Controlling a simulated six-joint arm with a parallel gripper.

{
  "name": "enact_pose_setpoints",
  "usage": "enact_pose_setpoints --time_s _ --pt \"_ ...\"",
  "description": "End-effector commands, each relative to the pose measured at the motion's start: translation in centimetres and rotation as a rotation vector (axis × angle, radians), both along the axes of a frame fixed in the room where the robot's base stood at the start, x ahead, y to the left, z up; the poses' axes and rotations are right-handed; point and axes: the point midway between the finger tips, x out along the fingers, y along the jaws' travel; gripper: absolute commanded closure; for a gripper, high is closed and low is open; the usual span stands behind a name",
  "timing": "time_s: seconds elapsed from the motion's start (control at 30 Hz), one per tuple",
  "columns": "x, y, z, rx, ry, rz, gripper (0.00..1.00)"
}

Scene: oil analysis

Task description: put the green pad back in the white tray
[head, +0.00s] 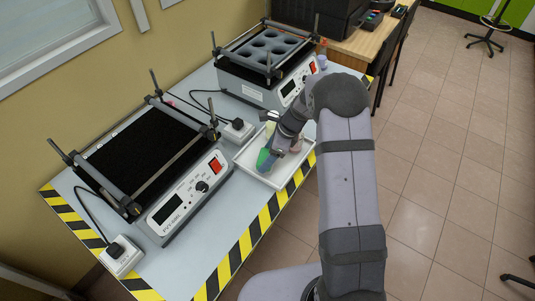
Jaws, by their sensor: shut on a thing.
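The white tray (282,185) sits on the grey table near its striped front edge, between the two machines. The green pad (264,160) is at the tips of my gripper (270,151), over the left part of the tray. My gripper points down and is shut on the green pad. I cannot tell whether the pad touches the tray floor. My arm and gripper hide part of the tray. A small pale pinkish thing (307,145) shows partly behind the gripper, at the tray's right side.
A shaker with a black flat top (145,150) stands on the left. A machine with round wells (265,48) stands behind the tray.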

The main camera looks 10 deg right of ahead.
Motion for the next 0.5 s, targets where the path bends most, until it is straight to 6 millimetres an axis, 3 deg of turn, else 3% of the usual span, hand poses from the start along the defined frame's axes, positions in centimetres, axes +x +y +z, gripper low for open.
enact_pose_setpoints --time_s 0.03,0.1,0.5 --pt "0.02 0.00 -0.07 0.000 0.000 0.000 0.29" --pt "0.01 0.00 -0.03 0.000 0.000 0.000 0.12" --pt "0.04 0.00 0.41 0.001 -0.001 0.000 0.12"
